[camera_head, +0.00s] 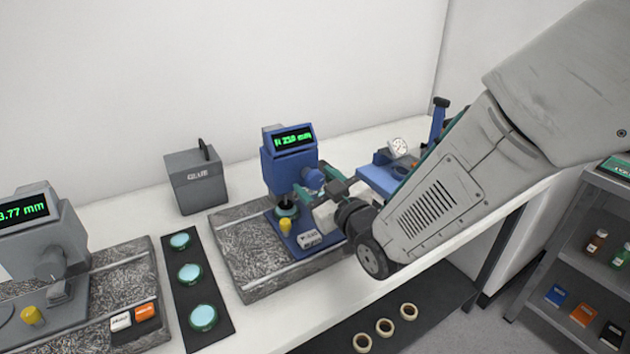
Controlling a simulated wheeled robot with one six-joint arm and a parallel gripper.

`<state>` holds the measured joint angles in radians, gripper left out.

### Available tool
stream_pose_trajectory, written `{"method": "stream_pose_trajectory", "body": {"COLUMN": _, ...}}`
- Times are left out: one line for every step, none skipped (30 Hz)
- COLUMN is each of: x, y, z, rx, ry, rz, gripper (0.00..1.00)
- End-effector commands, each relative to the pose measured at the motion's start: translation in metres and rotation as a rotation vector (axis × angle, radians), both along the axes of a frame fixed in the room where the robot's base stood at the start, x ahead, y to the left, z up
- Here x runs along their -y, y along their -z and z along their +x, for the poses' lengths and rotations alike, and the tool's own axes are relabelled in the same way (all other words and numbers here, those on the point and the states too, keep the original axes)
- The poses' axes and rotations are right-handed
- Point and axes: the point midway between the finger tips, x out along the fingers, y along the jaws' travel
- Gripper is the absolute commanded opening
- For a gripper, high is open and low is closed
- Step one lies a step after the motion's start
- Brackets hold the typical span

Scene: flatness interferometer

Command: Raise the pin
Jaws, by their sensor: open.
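A blue gauge (283,165) with a green-lit display stands on a grey speckled stone slab (250,262). A yellow knob (285,226) shows at the front of its blue base, with a dark green disc-like part just behind it. I cannot tell which part is the pin. My gripper (320,186) is open at the right side of the blue gauge, close to a round blue knob on it. The teal fingers partly hide that side, and I cannot tell whether they touch it. My arm comes in from the upper right.
A grey gauge (45,235) stands at left. A dark strip (214,268) holds three teal discs. A grey box (194,180) stands behind. Right of the gripper is blue equipment with a dial (398,146). Shelves stand far right.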

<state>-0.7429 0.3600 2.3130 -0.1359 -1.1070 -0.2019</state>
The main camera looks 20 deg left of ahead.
Motion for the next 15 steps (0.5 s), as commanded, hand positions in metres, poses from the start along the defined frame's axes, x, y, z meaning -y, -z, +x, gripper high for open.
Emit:
{"method": "stream_pose_trajectory", "body": {"x": -0.0039, "y": 0.0001, "z": 0.0033, "rx": 0.000, "ry": 0.000, "rz": 0.000, "gripper": 0.59}}
{"method": "stream_pose_trajectory", "body": {"x": -0.0056, "y": 0.0001, "z": 0.0048, "rx": 0.000, "ry": 0.000, "rz": 0.000, "gripper": 0.59}}
{"method": "stream_pose_trajectory", "body": {"x": -0.0073, "y": 0.0004, "z": 0.0062, "rx": -0.001, "ry": 0.000, "rz": -0.001, "gripper": 0.59}}
{"method": "stream_pose_trajectory", "body": {"x": -0.0082, "y": 0.0006, "z": 0.0071, "rx": -0.001, "ry": 0.000, "rz": -0.001, "gripper": 0.59}}
{"method": "stream_pose_trajectory", "body": {"x": -0.0089, "y": 0.0006, "z": 0.0076, "rx": -0.001, "ry": 0.001, "rz": -0.001, "gripper": 0.59}}
{"method": "stream_pose_trajectory", "body": {"x": -0.0094, "y": 0.0006, "z": 0.0081, "rx": -0.001, "ry": 0.001, "rz": -0.001, "gripper": 0.59}}
{"method": "stream_pose_trajectory", "body": {"x": -0.0096, "y": 0.0005, "z": 0.0083, "rx": -0.001, "ry": 0.001, "rz": -0.001, "gripper": 0.59}}
{"method": "stream_pose_trajectory", "body": {"x": -0.0097, "y": 0.0004, "z": 0.0083, "rx": -0.001, "ry": 0.001, "rz": -0.001, "gripper": 0.59}}
{"method": "stream_pose_trajectory", "body": {"x": -0.0097, "y": 0.0004, "z": 0.0084, "rx": -0.001, "ry": 0.001, "rz": -0.001, "gripper": 0.59}}
{"method": "stream_pose_trajectory", "body": {"x": -0.0096, "y": 0.0003, "z": 0.0083, "rx": -0.001, "ry": 0.001, "rz": -0.001, "gripper": 0.59}}
{"method": "stream_pose_trajectory", "body": {"x": -0.0096, "y": 0.0003, "z": 0.0083, "rx": -0.001, "ry": 0.001, "rz": -0.001, "gripper": 0.59}}
{"method": "stream_pose_trajectory", "body": {"x": -0.0095, "y": 0.0003, "z": 0.0082, "rx": -0.001, "ry": 0.001, "rz": -0.001, "gripper": 0.59}}
{"method": "stream_pose_trajectory", "body": {"x": -0.0095, "y": 0.0003, "z": 0.0082, "rx": -0.001, "ry": 0.000, "rz": -0.001, "gripper": 0.53}}
{"method": "stream_pose_trajectory", "body": {"x": -0.0096, "y": 0.0002, "z": 0.0082, "rx": -0.001, "ry": 0.000, "rz": -0.001, "gripper": 0.45}}
{"method": "stream_pose_trajectory", "body": {"x": -0.0096, "y": 0.0002, "z": 0.0082, "rx": -0.001, "ry": 0.000, "rz": -0.001, "gripper": 0.34}}
